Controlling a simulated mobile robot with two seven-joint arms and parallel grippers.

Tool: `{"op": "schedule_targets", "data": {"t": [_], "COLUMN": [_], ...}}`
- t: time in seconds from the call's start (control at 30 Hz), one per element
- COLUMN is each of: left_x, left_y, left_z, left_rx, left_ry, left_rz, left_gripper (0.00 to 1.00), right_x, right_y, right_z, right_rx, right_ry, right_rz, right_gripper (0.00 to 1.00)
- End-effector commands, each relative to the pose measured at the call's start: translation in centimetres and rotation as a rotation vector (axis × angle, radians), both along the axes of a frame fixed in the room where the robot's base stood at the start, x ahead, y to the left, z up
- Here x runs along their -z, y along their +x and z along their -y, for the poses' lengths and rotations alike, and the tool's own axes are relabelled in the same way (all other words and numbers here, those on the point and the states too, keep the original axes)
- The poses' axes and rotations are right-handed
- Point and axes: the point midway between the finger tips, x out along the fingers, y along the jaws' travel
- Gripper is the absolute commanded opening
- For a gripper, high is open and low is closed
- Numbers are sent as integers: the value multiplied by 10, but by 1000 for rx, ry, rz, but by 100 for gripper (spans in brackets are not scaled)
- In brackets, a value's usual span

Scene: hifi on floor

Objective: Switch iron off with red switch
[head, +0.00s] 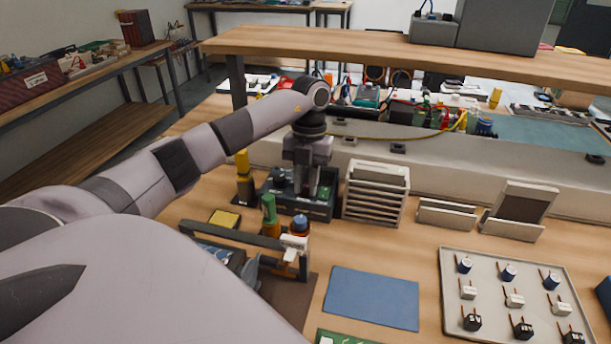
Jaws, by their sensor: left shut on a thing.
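A dark station box (320,211) with a green-tinted front stands behind the work area, left of a stack of pale trays. My left gripper (311,188) points straight down at its top. Its jaws are shut at the box, on a small part that the fingers hide. I see no red switch; the gripper covers part of the box's top. A yellow and black upright tool (243,178) stands at the box's left; I cannot tell whether it is the iron. My right gripper is not in view.
Pale stacked trays (375,194) stand right of the box. A dark frame (215,232) and a green-topped bottle (269,208) stand in front. A blue mat (371,298) and a parts tray (589,268) lie at right. A wooden shelf (390,52) runs above the back.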

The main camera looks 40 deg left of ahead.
Motion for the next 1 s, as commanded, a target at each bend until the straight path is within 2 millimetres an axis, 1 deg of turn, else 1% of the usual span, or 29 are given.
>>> {"op": "schedule_targets", "data": {"t": [0.03, 0.17, 0.6, 0.63, 0.9, 1.0], "left_x": [-3, -2, -1, -1, -1, -4], "left_y": [1, 2, 2, 2, 2, 3], "left_z": [-1, -1, -2, -2, -2, -2], "left_rx": [-3, -2, -2, -2, -1, -1], "left_ry": [-7, -27, -36, -36, -36, -37], "left_rz": [-17, -49, -65, -65, -64, -63], "left_gripper": [0, 0, 0, 33, 34, 34], "right_x": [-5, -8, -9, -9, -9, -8], "right_y": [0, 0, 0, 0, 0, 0], "right_z": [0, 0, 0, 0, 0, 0], "right_rx": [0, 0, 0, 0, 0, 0], "right_ry": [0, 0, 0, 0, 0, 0], "right_rz": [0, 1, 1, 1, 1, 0], "right_gripper": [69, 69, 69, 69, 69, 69]}}
